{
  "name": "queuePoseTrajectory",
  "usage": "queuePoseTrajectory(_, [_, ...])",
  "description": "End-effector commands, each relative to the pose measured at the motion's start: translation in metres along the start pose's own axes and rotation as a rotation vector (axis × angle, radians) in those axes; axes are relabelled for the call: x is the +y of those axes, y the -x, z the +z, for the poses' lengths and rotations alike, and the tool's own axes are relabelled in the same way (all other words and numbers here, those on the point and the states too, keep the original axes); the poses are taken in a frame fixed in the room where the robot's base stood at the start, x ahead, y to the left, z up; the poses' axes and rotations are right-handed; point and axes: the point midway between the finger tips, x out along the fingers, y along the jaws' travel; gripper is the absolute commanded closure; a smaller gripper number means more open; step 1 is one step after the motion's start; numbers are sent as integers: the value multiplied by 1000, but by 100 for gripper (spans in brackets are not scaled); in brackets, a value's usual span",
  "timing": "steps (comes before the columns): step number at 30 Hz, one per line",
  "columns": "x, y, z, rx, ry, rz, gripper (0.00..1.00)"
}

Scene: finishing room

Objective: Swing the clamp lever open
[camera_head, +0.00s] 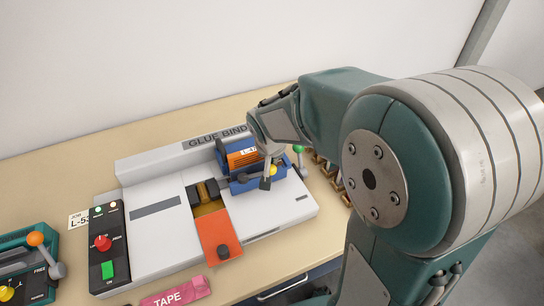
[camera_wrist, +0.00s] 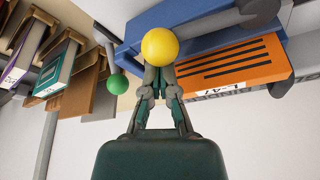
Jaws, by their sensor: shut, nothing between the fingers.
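The glue binder (camera_head: 170,165) is a white machine on the bench. At its right end is a blue clamp (camera_head: 238,185) holding an orange block labelled L-47 (camera_head: 242,158). A lever with a yellow ball knob (camera_head: 272,170) is at the clamp; in the wrist view its knob (camera_wrist: 160,47) is at upper centre, with a grey arm (camera_wrist: 225,20) running right. My gripper (camera_wrist: 163,78) is shut and empty, its fingertips close to the yellow knob and partly covered by it. I cannot tell whether they touch.
A second lever with a green knob (camera_head: 299,149) is right of the clamp; it shows in the wrist view (camera_wrist: 117,83). Upright books (camera_wrist: 62,65) stand in a rack beyond it. An orange slide (camera_head: 218,232) is in front, a control panel (camera_head: 106,240) left, a pink tape box (camera_head: 177,294) nearer.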

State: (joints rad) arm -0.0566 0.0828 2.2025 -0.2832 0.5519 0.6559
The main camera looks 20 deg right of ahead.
Motion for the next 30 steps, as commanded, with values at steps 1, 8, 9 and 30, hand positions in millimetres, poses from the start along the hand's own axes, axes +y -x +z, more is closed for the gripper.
queuePoseTrajectory(1, [0, 1, 3, 0, -26, 10, 100])
queuePoseTrajectory(8, [7, 6, 17, -2, -218, 80, 100])
queuePoseTrajectory(9, [8, 7, 19, -1, -253, 92, 100])
queuePoseTrajectory(30, [2, 23, 62, 0, -788, 291, 100])
